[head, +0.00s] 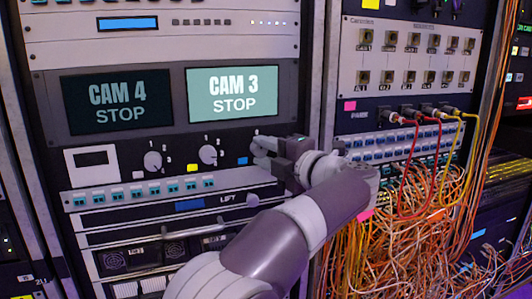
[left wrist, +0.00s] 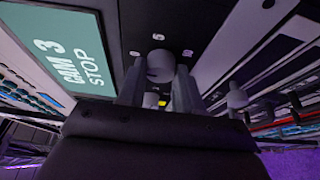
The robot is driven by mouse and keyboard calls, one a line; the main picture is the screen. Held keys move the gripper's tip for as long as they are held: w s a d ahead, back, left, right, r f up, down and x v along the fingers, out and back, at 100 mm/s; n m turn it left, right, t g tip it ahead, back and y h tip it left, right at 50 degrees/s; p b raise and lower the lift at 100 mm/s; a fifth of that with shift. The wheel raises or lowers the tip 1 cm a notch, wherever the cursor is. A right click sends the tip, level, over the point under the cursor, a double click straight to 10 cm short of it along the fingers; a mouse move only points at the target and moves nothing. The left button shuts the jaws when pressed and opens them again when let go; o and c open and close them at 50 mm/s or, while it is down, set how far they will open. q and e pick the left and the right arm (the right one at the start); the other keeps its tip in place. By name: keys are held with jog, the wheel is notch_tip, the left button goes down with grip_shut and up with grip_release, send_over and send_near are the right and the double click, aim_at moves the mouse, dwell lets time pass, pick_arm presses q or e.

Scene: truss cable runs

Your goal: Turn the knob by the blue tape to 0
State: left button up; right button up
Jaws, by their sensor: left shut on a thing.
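My left gripper (head: 262,152) is at the rightmost of the three knob places on the black panel below the screens. The blue tape (head: 242,161) is a small patch just left of it. In the left wrist view my left gripper (left wrist: 159,92) has a finger on each side of the grey round knob (left wrist: 160,65) and is shut on it. In the head view the gripper mostly hides this knob. Small white marks surround the knob; its pointer direction cannot be told. My right gripper is not in view.
Two other knobs (head: 153,160) (head: 208,155) sit to the left, with yellow tape (head: 192,168) between them. Above are the dark CAM 4 screen (head: 116,102) and lit CAM 3 screen (head: 232,93). Tangled orange cables (head: 400,245) hang at right, near my arm.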

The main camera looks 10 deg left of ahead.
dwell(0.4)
pick_arm(q)
jog(key=o, duration=1)
jog(key=p+v, duration=0.1)
jog(key=v, duration=1.1)
jog(key=shift+s+d, duration=0.2)
jog(key=shift+d, duration=0.15)
jog(key=shift+w, duration=0.1)
